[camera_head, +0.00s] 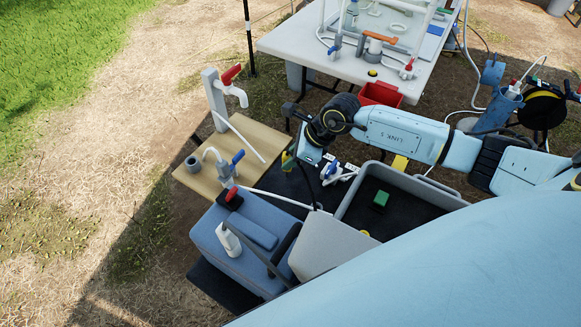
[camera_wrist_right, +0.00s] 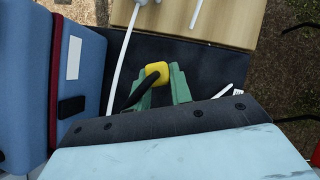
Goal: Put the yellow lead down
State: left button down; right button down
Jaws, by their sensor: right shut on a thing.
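My right gripper (camera_head: 290,164) comes in from the right in the head view and hangs over a dark surface between the wooden board and the grey crate. In the right wrist view its green fingers (camera_wrist_right: 160,92) are shut on the yellow lead (camera_wrist_right: 155,72), whose yellow end sits at the fingertips. A black cable (camera_wrist_right: 130,94) runs from it down and to the left. The dark surface (camera_wrist_right: 215,62) lies beneath. I cannot tell whether the lead touches it. My left gripper is not in view.
A wooden board (camera_head: 262,138) with taps stands left of the gripper. A blue case (camera_head: 215,243) is at the lower left. A grey crate (camera_head: 430,189) with a green block (camera_head: 380,200) is at the right. A red bin (camera_head: 380,94) and white table (camera_head: 285,42) stand behind.

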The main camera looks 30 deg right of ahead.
jog(key=shift+f, duration=1.8)
jog(key=shift+f, duration=0.1)
jog(key=shift+f+b, duration=0.5)
jog(key=shift+b, duration=0.2)
jog(key=c, duration=1.3)
grip_release()
jog(key=shift+o, duration=0.2)
